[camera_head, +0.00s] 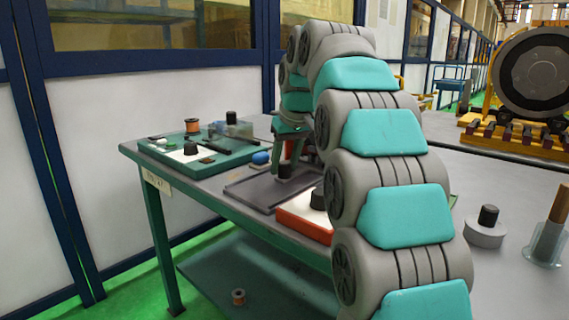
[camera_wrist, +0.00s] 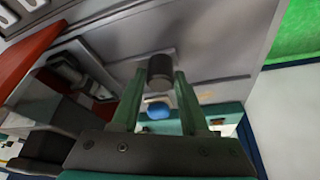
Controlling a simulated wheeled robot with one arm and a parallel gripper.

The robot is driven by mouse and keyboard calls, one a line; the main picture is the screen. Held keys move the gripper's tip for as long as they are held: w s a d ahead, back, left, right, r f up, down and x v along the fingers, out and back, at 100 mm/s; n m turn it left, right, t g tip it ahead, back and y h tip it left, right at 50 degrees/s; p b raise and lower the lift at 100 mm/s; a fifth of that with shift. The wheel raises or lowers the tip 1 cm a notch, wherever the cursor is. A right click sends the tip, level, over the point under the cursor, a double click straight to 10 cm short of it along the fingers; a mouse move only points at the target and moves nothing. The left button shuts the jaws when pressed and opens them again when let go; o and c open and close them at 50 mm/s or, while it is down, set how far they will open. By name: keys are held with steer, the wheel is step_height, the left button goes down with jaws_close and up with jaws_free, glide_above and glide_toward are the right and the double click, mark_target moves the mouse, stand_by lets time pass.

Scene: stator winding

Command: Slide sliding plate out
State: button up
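The sliding plate (camera_head: 252,191) is a flat dark grey plate on the table, with a black knob (camera_head: 284,171) standing on it. In the wrist view the knob (camera_wrist: 160,68) shows between the tips of my two green fingers. My gripper (camera_wrist: 160,80) points down at the knob, one finger on each side. The knob fills nearly the whole gap, but I cannot tell whether the fingers touch it or are just around it. In the head view my arm hides the plate's right side and most of my gripper.
A red-edged tray (camera_head: 303,225) with a white top and black knob lies right of the plate. A green tray (camera_head: 222,165) with small parts and a copper spool (camera_head: 193,126) stands at the left. A blue object (camera_head: 260,158) lies behind the plate. The table's front edge is close.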

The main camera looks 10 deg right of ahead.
jaws_close()
stand_by(1.0)
